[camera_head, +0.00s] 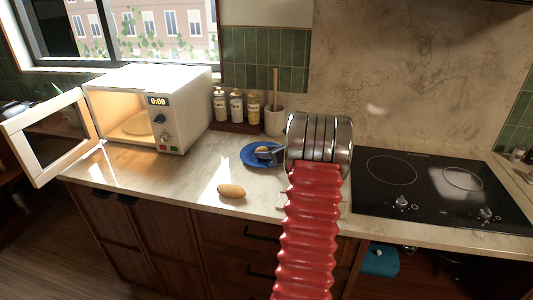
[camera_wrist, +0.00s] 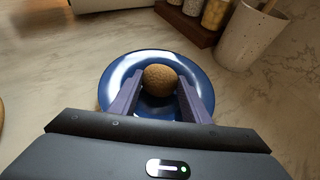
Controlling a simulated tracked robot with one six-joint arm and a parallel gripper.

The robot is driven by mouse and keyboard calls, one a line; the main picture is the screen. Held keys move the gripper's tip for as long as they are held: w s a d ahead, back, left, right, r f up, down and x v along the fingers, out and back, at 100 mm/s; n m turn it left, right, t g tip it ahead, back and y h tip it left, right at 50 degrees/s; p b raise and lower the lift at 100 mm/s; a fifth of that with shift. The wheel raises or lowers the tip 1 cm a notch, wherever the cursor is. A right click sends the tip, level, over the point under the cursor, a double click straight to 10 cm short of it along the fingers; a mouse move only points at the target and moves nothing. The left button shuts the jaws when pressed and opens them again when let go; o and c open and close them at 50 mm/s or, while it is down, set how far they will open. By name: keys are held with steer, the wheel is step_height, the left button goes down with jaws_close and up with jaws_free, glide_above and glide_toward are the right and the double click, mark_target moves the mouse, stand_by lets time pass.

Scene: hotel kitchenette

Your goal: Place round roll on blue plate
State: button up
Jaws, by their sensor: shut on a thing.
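The round roll (camera_wrist: 160,79) is brown and rough-skinned. It sits between the fingertips of my gripper (camera_wrist: 160,94), which is shut on it. The blue plate (camera_wrist: 113,79) lies on the counter, and in the wrist view the roll appears within its rim. I cannot tell whether the roll touches the plate. In the head view the roll (camera_head: 263,150) shows small over the blue plate (camera_head: 248,157), and my arm hides the plate's right side.
An oblong roll (camera_head: 231,191) lies on the counter near the front edge. An open microwave (camera_head: 180,105) stands at the left. Spice jars (camera_head: 237,106) and a utensil crock (camera_head: 274,122) stand behind the plate. A black cooktop (camera_head: 430,185) is at the right.

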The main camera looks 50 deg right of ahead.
steer(key=o, duration=1.1)
steer(key=shift+s, duration=0.1)
steer(key=v, duration=1.2)
